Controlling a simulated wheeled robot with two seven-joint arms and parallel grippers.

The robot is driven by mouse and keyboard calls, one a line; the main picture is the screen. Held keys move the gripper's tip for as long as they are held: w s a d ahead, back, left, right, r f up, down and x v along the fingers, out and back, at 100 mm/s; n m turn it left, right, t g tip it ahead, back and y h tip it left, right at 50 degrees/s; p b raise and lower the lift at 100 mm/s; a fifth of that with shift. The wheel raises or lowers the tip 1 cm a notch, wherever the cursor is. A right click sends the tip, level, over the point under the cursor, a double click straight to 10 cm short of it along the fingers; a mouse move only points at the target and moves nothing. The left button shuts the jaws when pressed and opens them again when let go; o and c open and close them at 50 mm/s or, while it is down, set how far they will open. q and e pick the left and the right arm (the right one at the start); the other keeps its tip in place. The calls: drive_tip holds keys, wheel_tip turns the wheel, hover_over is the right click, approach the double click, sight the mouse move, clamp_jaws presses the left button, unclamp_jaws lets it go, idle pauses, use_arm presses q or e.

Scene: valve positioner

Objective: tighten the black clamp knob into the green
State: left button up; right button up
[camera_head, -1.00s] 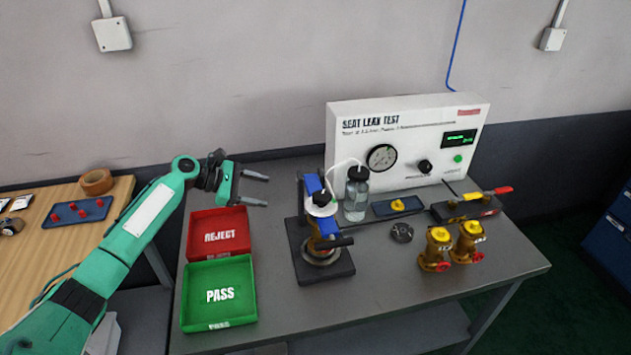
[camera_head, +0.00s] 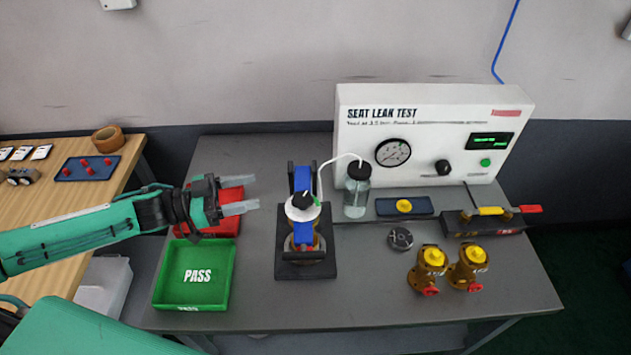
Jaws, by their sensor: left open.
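The black clamp knob (camera_head: 304,201) sits on top of a white disc (camera_head: 293,213) on the clamp fixture (camera_head: 306,268). The fixture has a blue frame, a dark base, and a brass-coloured body low down. Any green mark on the disc is too small to make out. My left gripper (camera_head: 257,192) is open and empty, left of the knob and apart from it. Its fingers point right, towards the fixture. My right gripper is not in view.
The red tray (camera_head: 226,224) is partly hidden behind my left gripper; the green PASS tray (camera_head: 166,285) is in front. A bottle (camera_head: 357,197) with a white tube stands close right of the fixture. The test panel (camera_head: 445,165) is behind. Two brass valves (camera_head: 430,262) (camera_head: 467,266) stand right.

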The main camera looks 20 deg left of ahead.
sight(311, 196)
use_arm(q)
drive_tip(key=d+p, duration=0.1)
drive_tip(key=d, duration=0.3)
drive_tip(key=w+d+m+g+p, duration=0.1)
drive_tip(key=d, duration=0.3)
drive_tip(key=d+m+p, duration=0.1)
drive_tip(key=d+p, duration=0.1)
drive_tip(key=d, duration=0.2)
drive_tip(key=shift+w+d+g+h, duration=0.25)
drive_tip(key=shift+w+g+h, duration=0.15)
drive_tip(key=shift+x, duration=0.75)
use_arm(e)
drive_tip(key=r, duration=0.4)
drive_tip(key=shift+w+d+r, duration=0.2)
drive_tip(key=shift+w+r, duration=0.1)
use_arm(q)
drive_tip(key=c, duration=1)
drive_tip(key=shift+o, duration=0.2)
drive_tip(key=shift+p, duration=0.3)
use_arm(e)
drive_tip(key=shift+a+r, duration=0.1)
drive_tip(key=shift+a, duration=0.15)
